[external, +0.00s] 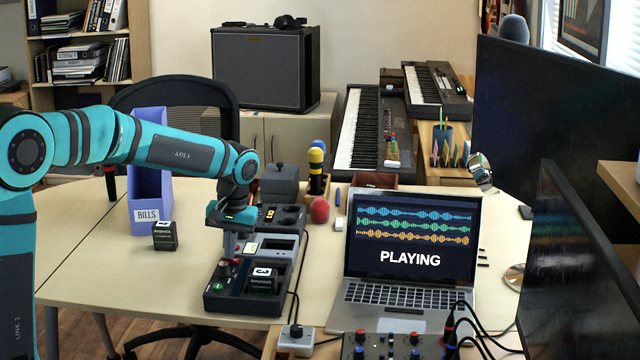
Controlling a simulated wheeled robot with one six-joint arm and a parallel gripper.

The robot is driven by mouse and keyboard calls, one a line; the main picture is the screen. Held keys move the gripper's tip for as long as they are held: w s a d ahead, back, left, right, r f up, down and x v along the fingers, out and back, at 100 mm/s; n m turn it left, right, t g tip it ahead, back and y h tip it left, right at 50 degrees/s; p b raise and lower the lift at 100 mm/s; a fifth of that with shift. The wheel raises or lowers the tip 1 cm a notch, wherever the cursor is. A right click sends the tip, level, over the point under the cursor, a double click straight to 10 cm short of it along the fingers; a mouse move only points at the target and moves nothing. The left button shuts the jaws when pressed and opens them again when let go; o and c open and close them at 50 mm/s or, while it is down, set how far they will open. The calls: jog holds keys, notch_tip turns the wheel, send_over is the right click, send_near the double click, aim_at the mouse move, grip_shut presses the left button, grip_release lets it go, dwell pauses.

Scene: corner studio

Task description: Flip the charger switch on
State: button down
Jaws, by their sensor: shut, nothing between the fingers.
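The dark grey charger (225,302) lies on the table left of the laptop, with several bays running toward the back. A black battery pack marked 3 (262,281) sits in its front section. A round green button or light (218,287) shows on its front left corner. My gripper (229,262) points down at the left side of the charger, shut and empty. Small red parts show by its fingertips; I cannot tell which is the switch, its position, or whether the fingers touch it.
Another battery pack (165,236) stands on the table by the purple bills holder (150,190). The open laptop (408,255) reads PLAYING, close to the charger's right. A red ball (320,210) and a grey box (280,184) stand behind.

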aim_at(234, 260)
jog(key=shift+d+r, duration=0.1)
jog(key=shift+d, duration=0.25)
notch_tip(234, 260, up, 14)
jog(key=d, duration=0.1)
jog(key=shift+d, duration=0.35)
dwell(0.3)
jog(key=shift+a, duration=0.75)
jog(key=f, duration=0.4)
jog(key=a+f, duration=0.1)
jog(key=f, duration=0.9)
jog(key=shift+a, duration=0.35)
